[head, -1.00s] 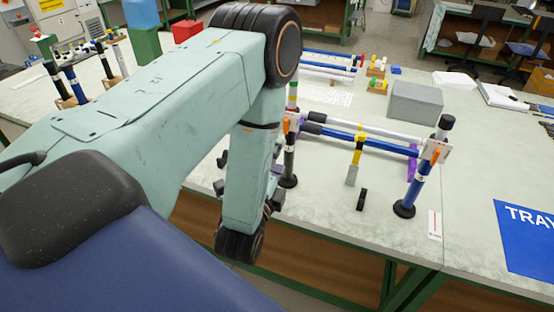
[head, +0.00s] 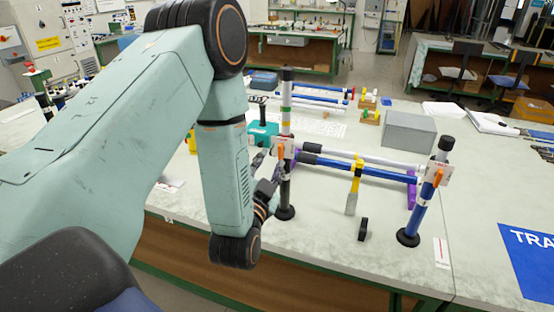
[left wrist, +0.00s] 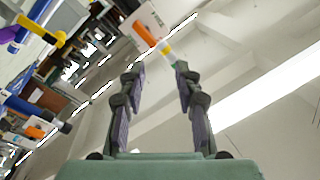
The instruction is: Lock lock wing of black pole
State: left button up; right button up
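The black pole (head: 287,187) stands upright on a round base at the left end of the rod frame. A white plate (head: 290,149) with an orange lock wing (head: 279,152) sits on its upper part. In the left wrist view the orange wing (left wrist: 144,34) shows beyond the fingertips, near the white plate (left wrist: 150,17). My left gripper (left wrist: 160,68) is open and empty, its two fingers spread. In the head view it is beside the black pole, just left of and below the wing, partly hidden by my arm. My right gripper is not in view.
A blue pole (head: 421,200) with its own orange wing (head: 439,176) stands at the right. Blue and white rods span between the poles, with a yellow clamp (head: 355,178). A small black piece (head: 363,229) stands in front. A grey box (head: 409,135) is behind.

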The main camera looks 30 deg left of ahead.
aim_at(281, 150)
pick_arm(q)
jog(key=w+n, duration=0.2)
jog(key=w+a+f+n, duration=0.1)
jog(key=w+n, duration=0.1)
jog(key=w, duration=0.1)
jog(key=w+a+n+p, duration=0.1)
jog(key=w+n, duration=0.1)
jog(key=n, duration=0.1)
jog(key=shift+w+f+h, duration=0.15)
jog(key=shift+w+h, duration=0.15)
jog(key=shift+h, duration=0.1)
jog(key=shift+c, duration=0.4)
grip_shut()
